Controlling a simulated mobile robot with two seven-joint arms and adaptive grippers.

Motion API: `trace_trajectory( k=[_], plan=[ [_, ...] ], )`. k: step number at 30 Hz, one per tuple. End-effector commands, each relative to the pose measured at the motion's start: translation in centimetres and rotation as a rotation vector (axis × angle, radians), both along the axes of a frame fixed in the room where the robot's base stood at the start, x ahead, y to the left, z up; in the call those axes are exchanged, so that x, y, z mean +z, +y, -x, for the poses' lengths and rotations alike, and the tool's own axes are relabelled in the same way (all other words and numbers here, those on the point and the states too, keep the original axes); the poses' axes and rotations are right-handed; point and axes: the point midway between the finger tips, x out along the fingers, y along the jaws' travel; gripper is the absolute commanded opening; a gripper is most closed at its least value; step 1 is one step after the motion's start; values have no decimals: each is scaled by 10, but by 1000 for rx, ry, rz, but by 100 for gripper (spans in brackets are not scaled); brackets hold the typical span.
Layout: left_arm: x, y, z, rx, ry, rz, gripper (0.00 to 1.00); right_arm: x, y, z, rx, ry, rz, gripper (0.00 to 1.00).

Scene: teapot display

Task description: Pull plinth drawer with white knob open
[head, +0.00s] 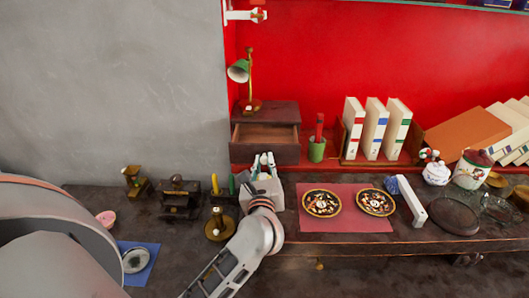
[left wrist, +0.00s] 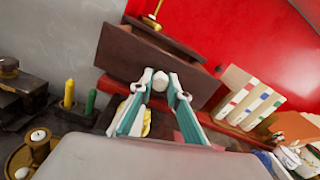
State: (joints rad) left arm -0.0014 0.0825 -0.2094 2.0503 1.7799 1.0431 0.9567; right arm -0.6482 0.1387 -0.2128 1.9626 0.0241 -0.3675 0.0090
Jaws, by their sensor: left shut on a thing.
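The dark wooden plinth (head: 267,108) stands on the red-backed shelf with a green lamp (head: 239,71) on top. Its drawer (head: 266,152) is out toward me, with its empty-looking inside visible from above. In the left wrist view, the drawer front (left wrist: 128,52) faces me and bears a white knob (left wrist: 160,81). My left gripper (head: 264,161) is at the drawer front. In the left wrist view, the left gripper's fingertips (left wrist: 160,87) are closed around the knob. The knob is largely hidden by the fingers in the head view. My right gripper is not in view.
A green cup (head: 317,150) and upright books (head: 376,128) stand right of the plinth. Yellow and green candles (left wrist: 90,102) stand left of the gripper. A pink mat (head: 345,224) with two patterned plates lies to the right on the dark counter.

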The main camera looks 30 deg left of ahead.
Motion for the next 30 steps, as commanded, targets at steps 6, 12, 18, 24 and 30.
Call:
trace_trajectory(
  k=[6, 12, 18, 24, 30],
  plan=[
    [-1, -2, 3, -1, 1, 3, 0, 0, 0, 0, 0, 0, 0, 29],
    [-1, -2, 3, -1, 1, 3, 34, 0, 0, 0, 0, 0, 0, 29],
    [0, -1, 2, 0, 0, 1, 34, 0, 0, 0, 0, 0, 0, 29],
    [0, -3, 5, 0, 0, 1, 34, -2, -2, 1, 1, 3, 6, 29],
    [-1, -17, 28, -2, 1, 3, 34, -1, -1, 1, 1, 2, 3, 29]
  ],
)
